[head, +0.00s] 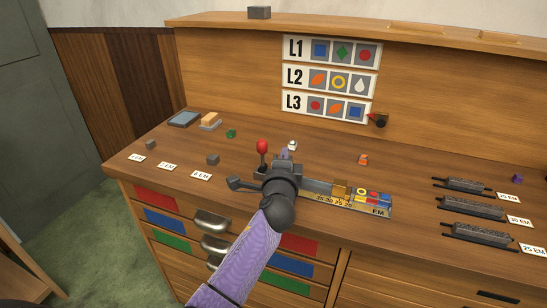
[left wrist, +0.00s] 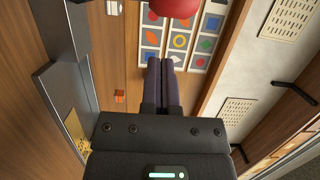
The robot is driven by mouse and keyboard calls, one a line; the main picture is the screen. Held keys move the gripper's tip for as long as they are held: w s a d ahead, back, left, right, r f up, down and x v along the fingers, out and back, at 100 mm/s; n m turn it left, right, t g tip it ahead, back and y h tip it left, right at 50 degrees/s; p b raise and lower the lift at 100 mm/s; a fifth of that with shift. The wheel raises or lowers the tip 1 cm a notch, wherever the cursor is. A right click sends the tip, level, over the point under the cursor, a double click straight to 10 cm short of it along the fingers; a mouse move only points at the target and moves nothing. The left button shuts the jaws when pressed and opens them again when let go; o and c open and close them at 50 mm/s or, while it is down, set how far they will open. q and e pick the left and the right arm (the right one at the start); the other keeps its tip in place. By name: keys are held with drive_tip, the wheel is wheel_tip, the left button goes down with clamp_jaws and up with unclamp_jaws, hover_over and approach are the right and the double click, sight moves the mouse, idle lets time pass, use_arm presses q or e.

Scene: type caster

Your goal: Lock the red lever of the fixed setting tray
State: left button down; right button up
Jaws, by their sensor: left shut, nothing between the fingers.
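The red lever's ball knob (head: 262,146) stands up on a dark stem at the left end of the setting tray (head: 318,187). The tray lies along the bench front, with a scale and coloured pieces toward its right end. My left gripper (head: 284,153) is just right of the knob, its wrist hiding part of the tray's left end. In the left wrist view its dark fingers (left wrist: 161,66) are together and empty. The red knob (left wrist: 173,7) shows at the top edge there, beyond the fingertips in the picture; contact cannot be told. My right gripper is not in view.
A dark handle (head: 240,184) sticks out left of my wrist. Small blocks, including a green one (head: 231,133) and an orange one (head: 363,159), stand on the bench. Dark rails (head: 472,208) lie at the right. Picture cards (head: 330,78) hang on the back panel.

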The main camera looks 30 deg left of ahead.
sight(262, 155)
use_arm(q)
drive_tip(key=shift+s+a+r, duration=0.1)
drive_tip(key=shift+s+a, duration=0.1)
drive_tip(key=shift+a, duration=0.35)
drive_tip(key=shift+s+a+r, duration=0.1)
drive_tip(key=shift+s+a, duration=0.1)
drive_tip(key=shift+a, duration=0.55)
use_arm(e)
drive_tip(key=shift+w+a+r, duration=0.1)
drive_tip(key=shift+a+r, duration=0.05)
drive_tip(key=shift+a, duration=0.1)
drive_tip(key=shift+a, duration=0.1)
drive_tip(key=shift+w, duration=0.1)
use_arm(q)
drive_tip(key=shift+a+r+n+p, duration=0.1)
drive_tip(key=shift+a+n+p, duration=0.05)
drive_tip(key=shift+n+p, duration=0.2)
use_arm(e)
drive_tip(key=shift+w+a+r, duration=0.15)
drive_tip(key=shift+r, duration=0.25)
